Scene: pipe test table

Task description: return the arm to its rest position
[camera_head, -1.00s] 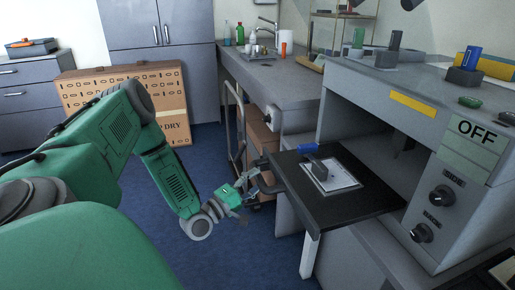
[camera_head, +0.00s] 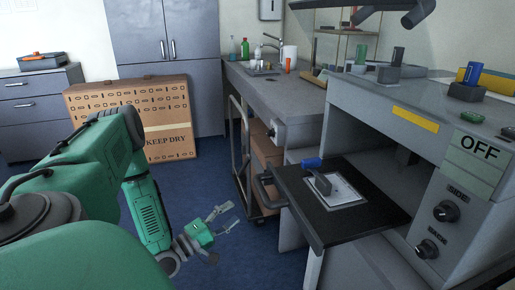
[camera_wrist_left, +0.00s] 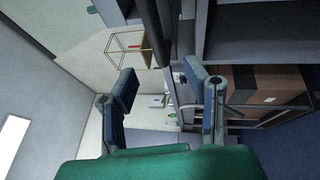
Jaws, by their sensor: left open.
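My left arm (camera_head: 147,210) is green and comes in from the left in the head view, bent down at the elbow. My left gripper (camera_head: 227,217) is open and empty over the blue floor, left of the black tray. In the left wrist view its two fingers (camera_wrist_left: 165,95) stand wide apart with nothing between them. My right gripper does not show.
A black pull-out tray (camera_head: 375,215) with a white plate and a blue-ended grey piece juts from the grey test machine (camera_head: 400,125). A cart (camera_head: 240,150) stands beside the counter (camera_head: 265,90). A cardboard box (camera_head: 100,115) stands at the back left. Blue floor lies open between.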

